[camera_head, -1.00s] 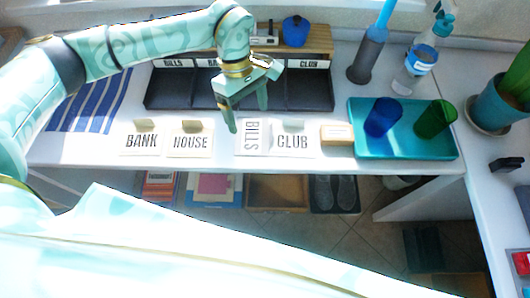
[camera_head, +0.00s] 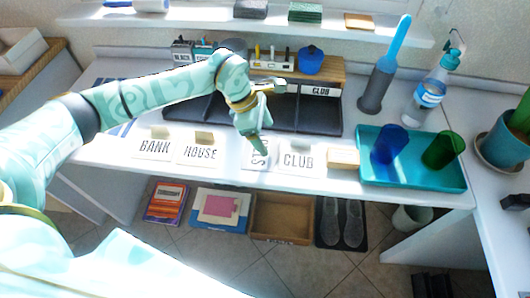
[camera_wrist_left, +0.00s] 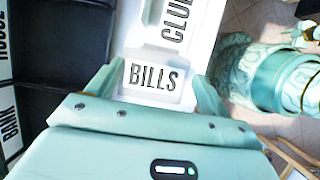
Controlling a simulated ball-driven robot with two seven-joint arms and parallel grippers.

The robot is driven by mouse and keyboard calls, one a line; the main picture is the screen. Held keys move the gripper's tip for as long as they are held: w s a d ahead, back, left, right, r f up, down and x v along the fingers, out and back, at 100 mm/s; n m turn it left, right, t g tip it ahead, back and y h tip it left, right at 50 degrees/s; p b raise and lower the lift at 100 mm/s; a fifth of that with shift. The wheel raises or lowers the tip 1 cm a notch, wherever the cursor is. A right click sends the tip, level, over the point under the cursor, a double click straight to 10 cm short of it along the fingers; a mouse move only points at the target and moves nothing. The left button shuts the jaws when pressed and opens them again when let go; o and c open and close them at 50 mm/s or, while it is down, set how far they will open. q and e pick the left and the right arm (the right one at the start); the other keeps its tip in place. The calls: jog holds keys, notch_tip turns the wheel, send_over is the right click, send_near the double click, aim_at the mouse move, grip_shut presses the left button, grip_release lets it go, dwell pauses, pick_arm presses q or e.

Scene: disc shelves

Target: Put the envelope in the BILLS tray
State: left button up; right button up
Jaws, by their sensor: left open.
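The white BILLS envelope (camera_head: 250,165) lies on the white desk, its lettering turned sideways in the head view. My open left gripper (camera_head: 260,148) is right over it and covers part of it. In the left wrist view the BILLS envelope (camera_wrist_left: 155,80) shows between the two spread fingers (camera_wrist_left: 155,95); I cannot tell whether they touch it. The black row of trays (camera_head: 318,115) stands behind, with the CLUB label showing at its right end.
BANK (camera_head: 154,150) and HOUSE (camera_head: 200,153) envelopes lie to the left, and the CLUB envelope (camera_head: 298,160) is close on the right. A wooden block (camera_head: 343,158) and a teal tray (camera_head: 410,178) with two cups stand further right.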

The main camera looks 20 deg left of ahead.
aim_at(278, 150)
pick_arm(q)
jog(key=shift+x, duration=1.15)
jog(key=b+x, duration=0.1)
jog(key=x, duration=0.1)
jog(key=b+x, duration=0.1)
jog(key=x, duration=0.2)
jog(key=shift+w+d+r+b, duration=0.15)
jog(key=shift+w+d+b, duration=0.05)
jog(key=shift+d+b, duration=0.1)
jog(key=shift+r, duration=0.1)
pick_arm(e)
jog(key=shift+s+d+f, duration=0.2)
jog(key=shift+s+f, duration=0.15)
jog(key=shift+f, duration=0.3)
jog(key=shift+s+d+f, duration=0.15)
jog(key=shift+s+f, duration=0.15)
jog(key=shift+f, duration=0.3)
pick_arm(q)
jog(key=c, duration=1.1)
